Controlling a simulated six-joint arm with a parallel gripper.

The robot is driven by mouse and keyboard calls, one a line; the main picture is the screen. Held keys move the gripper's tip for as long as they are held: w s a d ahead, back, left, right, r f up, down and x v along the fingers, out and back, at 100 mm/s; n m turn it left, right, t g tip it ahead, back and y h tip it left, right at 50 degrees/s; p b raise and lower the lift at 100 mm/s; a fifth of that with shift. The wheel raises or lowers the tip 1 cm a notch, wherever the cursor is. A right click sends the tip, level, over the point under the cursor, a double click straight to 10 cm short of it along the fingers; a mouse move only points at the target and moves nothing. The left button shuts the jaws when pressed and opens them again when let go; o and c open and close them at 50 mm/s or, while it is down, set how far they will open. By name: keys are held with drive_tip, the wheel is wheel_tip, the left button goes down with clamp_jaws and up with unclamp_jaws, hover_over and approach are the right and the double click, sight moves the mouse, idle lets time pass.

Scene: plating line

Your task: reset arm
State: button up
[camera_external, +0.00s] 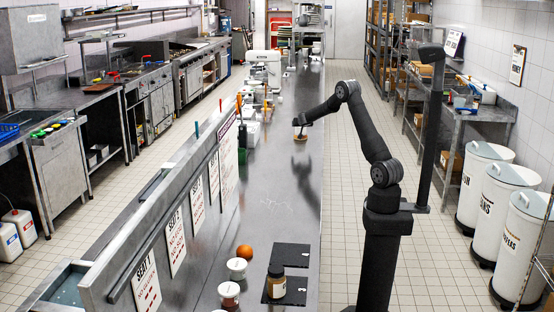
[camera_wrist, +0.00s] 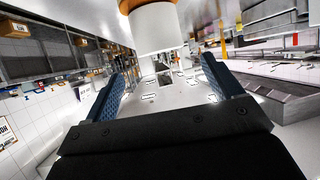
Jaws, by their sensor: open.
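My gripper (camera_external: 300,123) is raised over the far half of the steel counter (camera_external: 262,190), at the end of my bent arm. In the wrist view my gripper (camera_wrist: 163,82) has its two blue-padded fingers wide apart, with nothing held between them. A white cylindrical thing with an orange-brown end (camera_wrist: 158,28) shows beyond the fingertips at the top. In the external view a small tan-and-white thing (camera_external: 300,138) shows just below my gripper; I cannot tell whether they touch.
A partition with signs (camera_external: 174,240) runs along the left. The middle counter is clear.

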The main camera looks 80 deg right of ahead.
drive_tip(key=x, duration=1)
drive_tip(key=shift+d+f, duration=0.15)
drive_tip(key=shift+f, duration=0.05)
drive_tip(key=r, duration=0.5)
drive_tip(key=shift+s, duration=0.35)
drive_tip(key=s+r, duration=0.6)
drive_tip(key=s, duration=0.4)
drive_tip(key=w+a+r+n+t, duration=0.1)
drive_tip(key=w+a+r, duration=0.1)
drive_tip(key=w+a, duration=0.7)
drive_tip(key=w+a+r+n+t+y, duration=0.1)
drive_tip(key=w+a+r+t, duration=0.1)
drive_tip(key=w+a, duration=0.8)
drive_tip(key=w+a+r+n+t, duration=0.1)
drive_tip(key=w+a+r+n, duration=0.1)
drive_tip(key=w+a, duration=0.8)
drive_tip(key=shift+a+r, duration=0.35)
drive_tip(key=shift+a, duration=4.3)
drive_tip(key=shift+o, duration=0.3)
drive_tip(key=o, duration=0.3)
